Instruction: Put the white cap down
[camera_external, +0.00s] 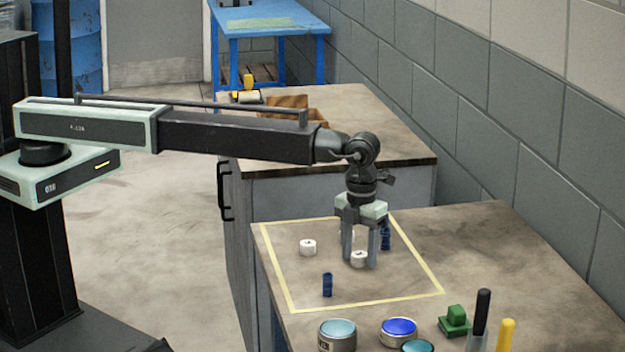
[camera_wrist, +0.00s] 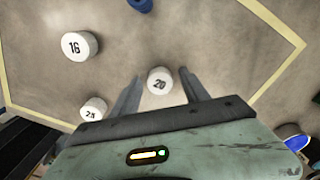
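A white cap marked 20 (camera_external: 358,259) sits on the bench inside a yellow taped outline. It also shows in the wrist view (camera_wrist: 160,80), between the two fingers with a gap on each side. My gripper (camera_external: 360,262) points down over it and is open. A white cap marked 16 (camera_wrist: 80,45) and a smaller-looking one marked 25 (camera_wrist: 93,109) lie to its left in the wrist view. In the external view one white cap (camera_external: 308,247) stands clear at the left; another (camera_external: 347,235) is mostly hidden behind my gripper.
A dark blue cylinder (camera_external: 327,285) stands near the front of the outline, and another blue piece (camera_external: 385,236) is behind my gripper. Round blue-topped tins (camera_external: 398,331), a green block (camera_external: 455,320) and upright handles (camera_external: 506,335) crowd the front. The outline's right part is clear.

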